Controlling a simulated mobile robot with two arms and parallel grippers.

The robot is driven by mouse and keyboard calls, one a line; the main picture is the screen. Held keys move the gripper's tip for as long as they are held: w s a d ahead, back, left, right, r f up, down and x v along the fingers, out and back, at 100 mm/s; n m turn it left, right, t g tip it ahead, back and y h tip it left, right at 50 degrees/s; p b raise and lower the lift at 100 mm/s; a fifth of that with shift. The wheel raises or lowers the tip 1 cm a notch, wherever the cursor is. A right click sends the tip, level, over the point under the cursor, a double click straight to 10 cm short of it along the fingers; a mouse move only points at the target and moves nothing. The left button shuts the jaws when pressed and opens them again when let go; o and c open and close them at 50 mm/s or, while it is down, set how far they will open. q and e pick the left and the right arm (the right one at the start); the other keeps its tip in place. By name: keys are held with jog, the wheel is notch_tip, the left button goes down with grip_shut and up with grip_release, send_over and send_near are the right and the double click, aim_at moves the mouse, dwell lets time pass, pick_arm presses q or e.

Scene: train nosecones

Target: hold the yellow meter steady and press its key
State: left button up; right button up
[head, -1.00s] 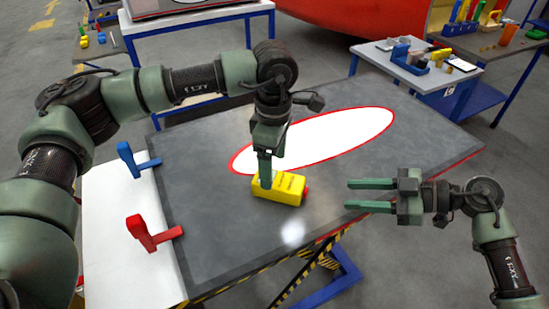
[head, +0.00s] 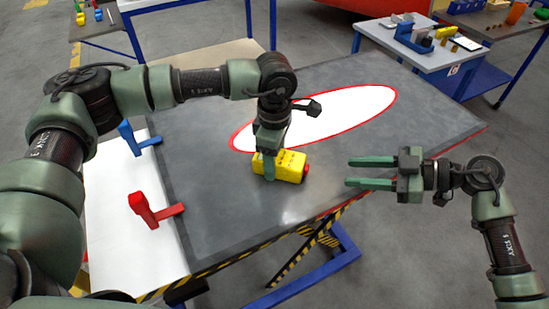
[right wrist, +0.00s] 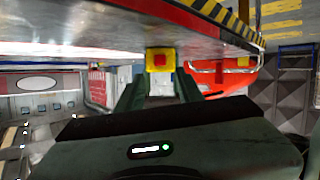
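The yellow meter (head: 291,164) lies on the grey table top. Its red key (head: 306,170) is on the end facing my right gripper. My left gripper (head: 269,167) is down at the meter's left part, one finger against or just before its near side. The other finger is hidden, so its grip is unclear. My right gripper (head: 370,173) is open and empty, to the right of the meter and apart from it.
A white oval with a red rim (head: 330,115) is on the table behind the meter. Blue (head: 128,138) and red (head: 141,207) clamp-like pieces stand at the left edge. A side table (head: 385,33) with tools is at the back right. The table around the meter is clear.

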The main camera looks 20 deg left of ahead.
pick_arm(q)
grip_shut()
pick_arm(e)
jog(key=shift+f, duration=0.1)
grip_shut()
dwell(1.6)
pick_arm(q)
jog(key=shift+f, duration=0.1)
